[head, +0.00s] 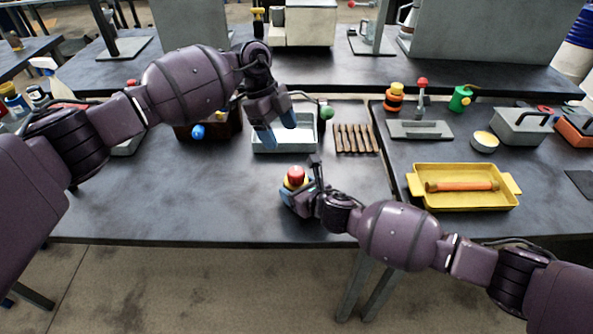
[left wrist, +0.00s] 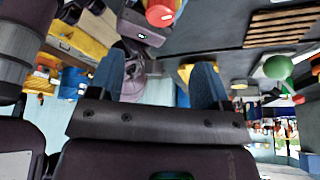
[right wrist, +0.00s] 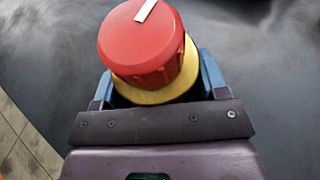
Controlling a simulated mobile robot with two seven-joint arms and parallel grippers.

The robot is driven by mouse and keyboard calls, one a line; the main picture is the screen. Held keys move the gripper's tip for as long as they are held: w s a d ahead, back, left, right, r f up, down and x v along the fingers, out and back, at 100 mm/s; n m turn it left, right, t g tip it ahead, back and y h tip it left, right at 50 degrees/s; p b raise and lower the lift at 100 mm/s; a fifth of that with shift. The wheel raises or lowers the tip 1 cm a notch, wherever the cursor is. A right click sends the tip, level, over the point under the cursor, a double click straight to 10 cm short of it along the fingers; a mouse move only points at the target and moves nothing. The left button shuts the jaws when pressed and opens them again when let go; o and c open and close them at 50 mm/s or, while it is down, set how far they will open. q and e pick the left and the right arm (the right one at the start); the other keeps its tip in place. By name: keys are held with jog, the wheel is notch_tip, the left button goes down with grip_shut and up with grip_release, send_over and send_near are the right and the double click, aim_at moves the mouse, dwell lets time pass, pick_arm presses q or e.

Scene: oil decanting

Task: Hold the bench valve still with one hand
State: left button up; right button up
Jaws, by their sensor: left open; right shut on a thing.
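The bench valve (head: 296,176), a red knob with a white mark over a yellow collar, stands near the front edge of the dark bench. My right gripper (head: 296,194) is shut on it. In the right wrist view, the valve (right wrist: 147,45) sits between the blue fingers, which close on the yellow part below the red knob. My left gripper (head: 281,131) is open and empty, above and behind the valve, over a pale shallow tray (head: 284,147). In the left wrist view, its blue fingers (left wrist: 157,82) are spread apart, and the red knob (left wrist: 160,12) shows at the top.
A green ball-topped item (head: 326,112) is close to my left gripper. A wooden slatted rack (head: 356,139) lies right of the tray. A yellow tray (head: 461,205) with an orange rod is at the right. The front left of the bench is clear.

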aim_at(296, 171)
pick_arm(q)
jog(key=x, duration=1.2)
jog(key=shift+s, duration=0.1)
